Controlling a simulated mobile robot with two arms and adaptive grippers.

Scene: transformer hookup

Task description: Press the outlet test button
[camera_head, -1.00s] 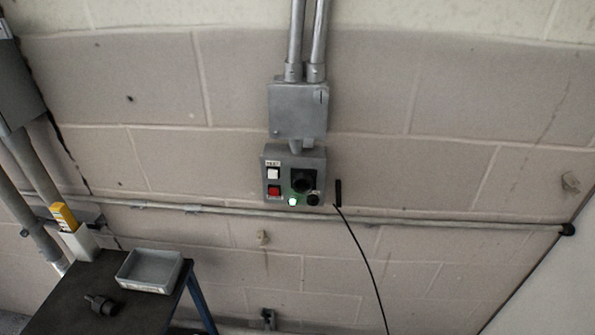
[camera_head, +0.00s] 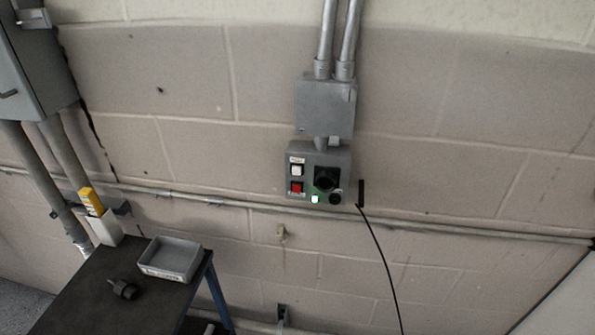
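The outlet box (camera_head: 318,158) is a grey control panel on the block wall, below a larger grey junction box (camera_head: 325,107). On its left side are a white button (camera_head: 297,170) and a red button (camera_head: 297,187), each with a small label too small to read. A round black socket or knob (camera_head: 326,178) sits on the right. Below it are a lit white-green lamp (camera_head: 315,199) and a small black round part (camera_head: 336,199). Neither of my grippers shows in the head view.
A dark table (camera_head: 85,300) stands at lower left with a grey tray (camera_head: 170,259), a black plug-like part (camera_head: 124,289) and a yellow item (camera_head: 91,201) in a white holder (camera_head: 105,228). A black cable (camera_head: 379,250) hangs right of the panel. A horizontal pipe (camera_head: 440,227) crosses the wall.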

